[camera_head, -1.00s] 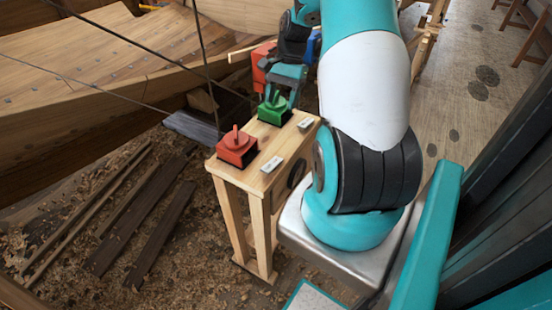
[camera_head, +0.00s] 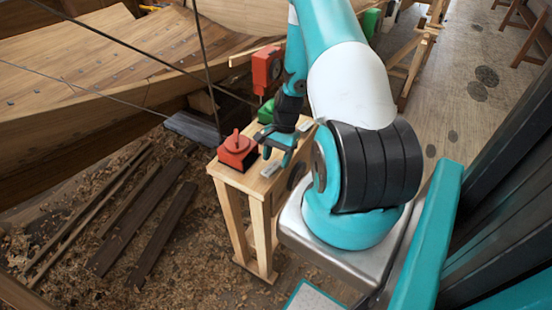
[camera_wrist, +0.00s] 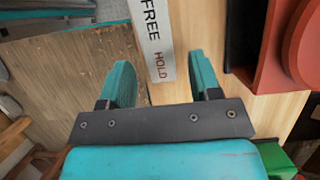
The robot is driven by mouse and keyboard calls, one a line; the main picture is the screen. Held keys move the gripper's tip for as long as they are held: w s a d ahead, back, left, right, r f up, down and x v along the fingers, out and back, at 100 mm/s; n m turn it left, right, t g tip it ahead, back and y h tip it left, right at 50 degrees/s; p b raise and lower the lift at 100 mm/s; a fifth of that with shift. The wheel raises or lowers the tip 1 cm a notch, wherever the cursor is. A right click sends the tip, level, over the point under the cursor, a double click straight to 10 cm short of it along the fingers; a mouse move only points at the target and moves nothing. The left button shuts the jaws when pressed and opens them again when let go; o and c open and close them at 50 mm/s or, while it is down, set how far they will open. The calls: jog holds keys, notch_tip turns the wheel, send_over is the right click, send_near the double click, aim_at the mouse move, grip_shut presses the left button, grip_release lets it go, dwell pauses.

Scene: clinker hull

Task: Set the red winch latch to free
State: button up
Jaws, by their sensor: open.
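The red winch latch (camera_head: 238,148) sits on the near left end of the wooden stand (camera_head: 258,186). A small knob stands up from its top. In the wrist view part of the red latch (camera_wrist: 301,50) shows at the right edge, cut off by the frame. A white label (camera_wrist: 154,38) reading FREE and HOLD lies on the stand's top, ahead of my fingers. My gripper (camera_head: 278,157) is open and empty above the stand, just right of the red latch and apart from it. In the wrist view my gripper (camera_wrist: 161,82) has its two teal fingers spread.
A green latch (camera_head: 266,111) sits behind my gripper on the stand, partly hidden. A red box on a post (camera_head: 267,68) stands beyond it. Dark ropes cross at the left, before the wooden hull (camera_head: 90,75). Planks and shavings cover the floor.

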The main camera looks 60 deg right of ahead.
jog(key=shift+a+f, duration=0.2)
jog(key=shift+f, duration=0.3)
